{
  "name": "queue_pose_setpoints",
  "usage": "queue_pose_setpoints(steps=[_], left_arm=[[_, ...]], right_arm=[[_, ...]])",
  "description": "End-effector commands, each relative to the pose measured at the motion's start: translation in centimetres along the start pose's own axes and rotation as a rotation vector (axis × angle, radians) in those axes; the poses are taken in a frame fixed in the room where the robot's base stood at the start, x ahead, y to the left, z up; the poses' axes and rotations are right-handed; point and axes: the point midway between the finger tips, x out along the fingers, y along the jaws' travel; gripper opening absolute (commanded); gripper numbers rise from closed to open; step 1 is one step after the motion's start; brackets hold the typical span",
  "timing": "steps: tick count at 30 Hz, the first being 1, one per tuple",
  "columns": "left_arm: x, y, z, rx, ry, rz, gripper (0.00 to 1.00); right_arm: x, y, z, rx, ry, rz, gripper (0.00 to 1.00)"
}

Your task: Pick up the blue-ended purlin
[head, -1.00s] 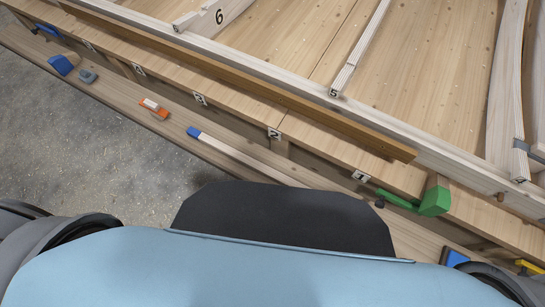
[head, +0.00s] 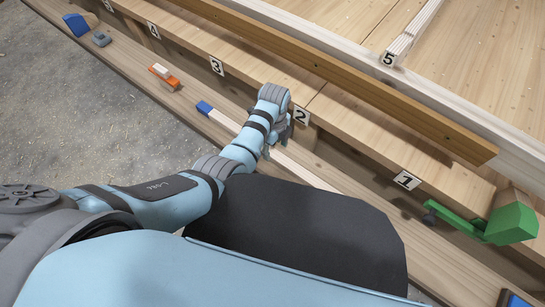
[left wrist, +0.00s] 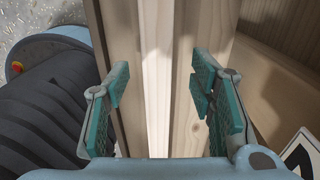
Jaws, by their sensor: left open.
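The blue-ended purlin is a long pale wooden strip (head: 300,172) with a blue end (head: 204,107). It lies slantwise on the lower wooden ledge in the head view. My left gripper (head: 276,150) is over its middle, pointing down, and hides part of it. In the left wrist view the left gripper (left wrist: 165,95) is open, with its teal pads apart. A pale wooden strip (left wrist: 155,50), which looks like the purlin, runs between and beyond the pads. The blue end is outside that view. I cannot tell the exact height of the gripper. My right gripper is out of view.
A step with number tags (head: 301,116) rises just behind the ledge (head: 150,100). A long brown beam (head: 350,83) lies above it. On the ledge are an orange-and-white block (head: 164,77), a grey block (head: 101,39) and a blue block (head: 77,24). A green tool (head: 510,224) is at the right.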

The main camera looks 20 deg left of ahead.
Motion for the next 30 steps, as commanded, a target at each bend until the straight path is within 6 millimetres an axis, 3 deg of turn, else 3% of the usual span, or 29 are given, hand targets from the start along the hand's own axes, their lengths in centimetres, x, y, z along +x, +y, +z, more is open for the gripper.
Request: queue_pose_setpoints(steps=[1,4,11,20,30], left_arm=[[1.7,0.2,0.1,0.000,0.001,0.003,0.50],[3.6,0.2,0.1,0.000,0.001,0.002,0.50],[3.6,0.2,0.1,-0.001,0.001,0.001,0.50],[3.6,0.2,0.1,-0.001,0.001,0.001,0.02],[3.5,0.2,0.1,-0.001,0.001,0.000,0.00]], right_arm=[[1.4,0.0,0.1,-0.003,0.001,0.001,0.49],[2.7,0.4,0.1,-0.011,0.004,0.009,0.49],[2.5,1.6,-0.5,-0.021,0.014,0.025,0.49],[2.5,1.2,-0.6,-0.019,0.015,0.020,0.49],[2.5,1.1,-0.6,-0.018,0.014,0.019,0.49]])
